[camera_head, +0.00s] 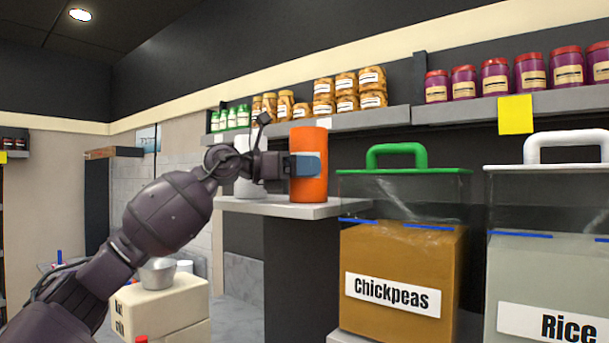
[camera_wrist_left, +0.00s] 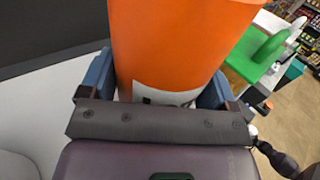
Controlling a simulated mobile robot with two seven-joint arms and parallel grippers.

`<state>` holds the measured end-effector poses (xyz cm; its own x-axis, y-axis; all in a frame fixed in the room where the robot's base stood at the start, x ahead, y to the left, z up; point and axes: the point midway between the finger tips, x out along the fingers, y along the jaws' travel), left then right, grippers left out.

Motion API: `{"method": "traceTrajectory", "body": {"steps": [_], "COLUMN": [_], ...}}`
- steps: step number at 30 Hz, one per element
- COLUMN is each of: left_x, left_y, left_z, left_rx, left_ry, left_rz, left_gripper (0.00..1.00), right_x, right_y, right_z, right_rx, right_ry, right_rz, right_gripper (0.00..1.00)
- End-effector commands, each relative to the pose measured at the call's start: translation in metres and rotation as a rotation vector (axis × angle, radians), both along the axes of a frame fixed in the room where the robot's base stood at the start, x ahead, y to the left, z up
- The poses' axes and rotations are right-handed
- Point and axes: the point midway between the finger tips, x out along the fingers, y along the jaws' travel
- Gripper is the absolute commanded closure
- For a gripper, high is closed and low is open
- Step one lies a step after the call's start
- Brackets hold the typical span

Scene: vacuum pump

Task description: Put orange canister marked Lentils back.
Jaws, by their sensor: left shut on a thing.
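The orange canister (camera_head: 309,185) stands upright at the front right of a light grey shelf (camera_head: 280,208) in the head view. Its base appears to be at the shelf top; I cannot tell if it touches. In the left wrist view the canister (camera_wrist_left: 175,45) fills the space between the two blue fingers of the gripper (camera_wrist_left: 155,90). A white label shows partly; its text is hidden.
A clear bin marked Chickpeas (camera_head: 400,265) with a green handle stands close to the right of the shelf, and a Rice bin (camera_head: 550,280) beyond it. A white canister (camera_head: 248,181) is behind my gripper. Wall shelves hold jars (camera_head: 465,84).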

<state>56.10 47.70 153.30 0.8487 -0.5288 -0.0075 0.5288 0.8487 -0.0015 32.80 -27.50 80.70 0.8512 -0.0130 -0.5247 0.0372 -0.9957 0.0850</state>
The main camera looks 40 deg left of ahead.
Motion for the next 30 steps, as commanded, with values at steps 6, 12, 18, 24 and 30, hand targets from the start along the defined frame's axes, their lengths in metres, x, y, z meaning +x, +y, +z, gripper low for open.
{"method": "traceTrajectory", "body": {"steps": [6,12,18,24,30], "left_x": [-0.0015,-0.0006,-0.0008,-0.0010,-0.0105], "left_y": [-0.0001,-0.0002,-0.0002,-0.0001,0.0072], "left_z": [0.0042,-0.0015,-0.0005,0.0016,-0.0005], "left_rx": [-0.001,0.000,0.000,0.000,0.000], "left_ry": [-0.007,-0.001,-0.002,-0.002,0.000], "left_rz": [0.000,0.000,0.000,0.000,0.001], "left_gripper": [0.69,0.16,0.00,0.00,0.00], "right_x": [-0.0006,-0.0026,-0.0048,-0.0057,-0.0049], "right_y": [-0.0006,-0.0010,-0.0015,-0.0017,-0.0013], "right_z": [0.0000,-0.0051,-0.0057,-0.0041,-0.0076], "right_rx": [-0.002,-0.002,-0.002,-0.002,-0.002], "right_ry": [0.002,0.007,0.012,0.012,0.010], "right_rz": [0.001,0.000,-0.001,-0.002,-0.001], "right_gripper": [0.71,0.71,0.71,0.71,0.71]}}
